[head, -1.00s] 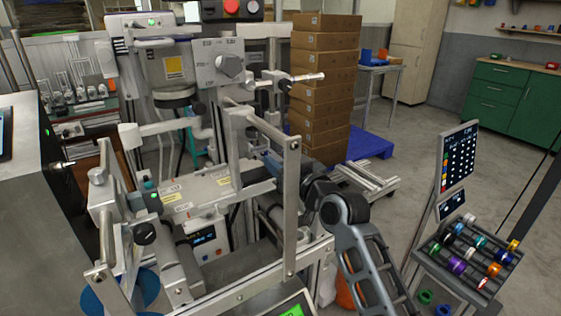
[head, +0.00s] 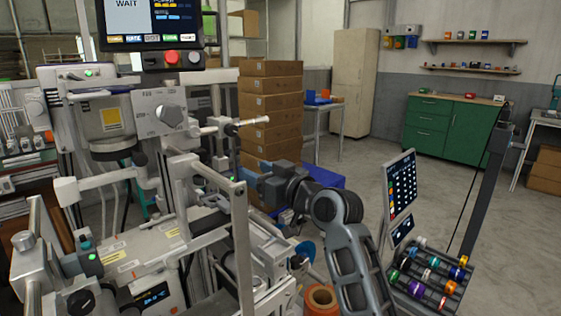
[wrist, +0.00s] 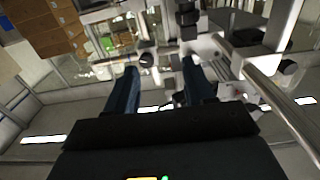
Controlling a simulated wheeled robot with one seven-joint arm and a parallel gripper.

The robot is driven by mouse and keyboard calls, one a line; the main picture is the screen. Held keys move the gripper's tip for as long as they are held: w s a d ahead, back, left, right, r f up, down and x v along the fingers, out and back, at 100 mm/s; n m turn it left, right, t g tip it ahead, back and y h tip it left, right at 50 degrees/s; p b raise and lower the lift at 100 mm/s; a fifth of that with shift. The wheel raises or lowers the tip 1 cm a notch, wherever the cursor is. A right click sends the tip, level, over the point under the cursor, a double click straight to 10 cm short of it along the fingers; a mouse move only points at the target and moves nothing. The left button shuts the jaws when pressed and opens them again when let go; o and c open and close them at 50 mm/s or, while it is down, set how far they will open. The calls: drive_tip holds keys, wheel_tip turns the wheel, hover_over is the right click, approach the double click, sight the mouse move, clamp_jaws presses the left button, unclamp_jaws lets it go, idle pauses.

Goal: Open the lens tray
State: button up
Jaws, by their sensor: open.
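A grey machine fills the left of the head view, with a dial panel (head: 160,113), a metal frame post (head: 243,245) and a flat lower deck (head: 125,262). I cannot pick out for certain which part is the lens tray. My gripper (wrist: 160,88) is open, with two dark blue fingers apart and nothing seen held between them. In the wrist view a rod with a black knob (wrist: 147,60) and other machine parts lie beyond the fingertips. In the head view my arm reaches left towards the machine, and the fingertips are hard to make out behind the frame.
A stack of cardboard boxes (head: 270,100) stands behind the machine. A screen reading WAIT (head: 150,20) is at its top. A rack of coloured rollers (head: 430,275) and a panel with a screen (head: 399,188) stand at right. Open floor leads to a green cabinet (head: 450,130).

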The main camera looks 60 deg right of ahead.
drive_tip(key=s+d+r, duration=0.1)
drive_tip(key=s, duration=0.1)
drive_tip(key=s+d+r, duration=0.1)
drive_tip(key=d+r, duration=0.1)
drive_tip(key=shift+s+d, duration=0.2)
drive_tip(key=shift+s, duration=0.15)
drive_tip(key=shift+s, duration=0.1)
idle(0.3)
